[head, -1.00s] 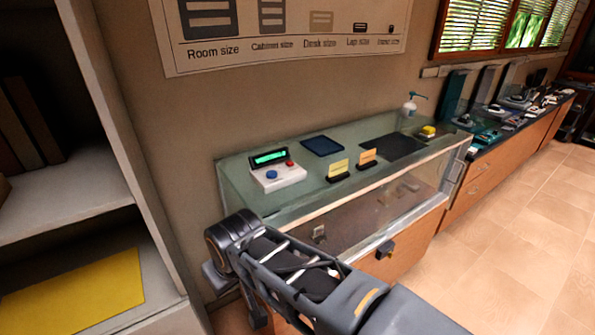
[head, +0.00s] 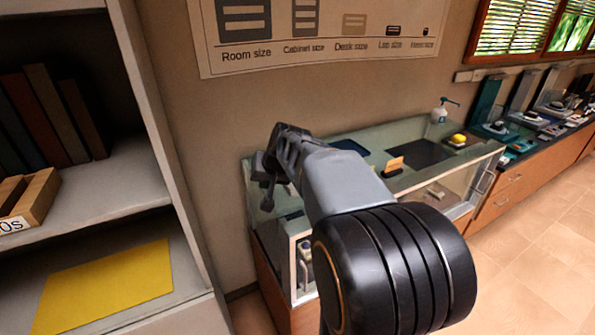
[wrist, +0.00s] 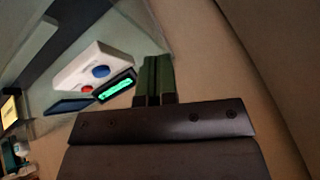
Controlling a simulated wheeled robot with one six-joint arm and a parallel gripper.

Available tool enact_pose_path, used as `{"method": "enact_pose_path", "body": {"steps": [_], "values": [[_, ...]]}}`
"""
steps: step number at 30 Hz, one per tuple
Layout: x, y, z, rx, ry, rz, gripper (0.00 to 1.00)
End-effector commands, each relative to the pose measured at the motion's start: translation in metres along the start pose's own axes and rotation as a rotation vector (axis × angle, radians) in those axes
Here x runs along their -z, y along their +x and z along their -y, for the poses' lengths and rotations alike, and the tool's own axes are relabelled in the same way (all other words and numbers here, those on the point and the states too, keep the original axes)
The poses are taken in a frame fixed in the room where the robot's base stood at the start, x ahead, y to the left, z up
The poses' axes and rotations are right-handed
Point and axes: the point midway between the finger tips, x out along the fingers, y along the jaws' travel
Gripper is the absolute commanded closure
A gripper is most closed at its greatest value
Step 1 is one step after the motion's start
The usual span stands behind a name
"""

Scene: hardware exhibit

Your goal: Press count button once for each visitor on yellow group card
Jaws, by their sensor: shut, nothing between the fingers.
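The white counter box (wrist: 85,68) shows in the wrist view, with a blue button (wrist: 101,71), a red button (wrist: 86,90) and a lit green display (wrist: 115,88) too small to read. My gripper (wrist: 158,66) is shut and empty, to the right of the box and apart from it. In the head view my gripper (head: 266,182) is over the left end of the glass case, and my arm hides the box. A yellowish card (wrist: 10,112) shows at the wrist view's left edge; its marks are unreadable.
The glass case (head: 462,160) bears an orange card (head: 394,164), a dark mat (head: 419,152), a yellow object (head: 459,139) and a pump bottle (head: 440,112). A shelf unit (head: 150,120) with books stands at left, close to my gripper. Wall lies behind the case.

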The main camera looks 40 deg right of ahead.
Motion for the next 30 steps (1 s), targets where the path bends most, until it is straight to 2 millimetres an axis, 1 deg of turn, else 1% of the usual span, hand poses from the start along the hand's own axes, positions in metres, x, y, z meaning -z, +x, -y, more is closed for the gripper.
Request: {"method": "enact_pose_path", "body": {"steps": [1, 3, 6, 9, 12, 15, 18, 30], "values": [[0.029, -0.001, -0.013, 0.005, 0.059, -0.03, 1.0], [0.061, 0.001, -0.031, 0.017, 0.123, -0.072, 1.0], [0.096, 0.003, -0.056, 0.03, 0.2, -0.128, 1.0], [0.121, 0.004, -0.078, 0.038, 0.256, -0.172, 1.0], [0.137, 0.004, -0.094, 0.043, 0.294, -0.203, 1.0], [0.146, 0.005, -0.104, 0.046, 0.314, -0.221, 1.0], [0.15, 0.005, -0.108, 0.047, 0.322, -0.23, 1.0], [0.149, 0.006, -0.108, 0.048, 0.323, -0.229, 1.0]]}}
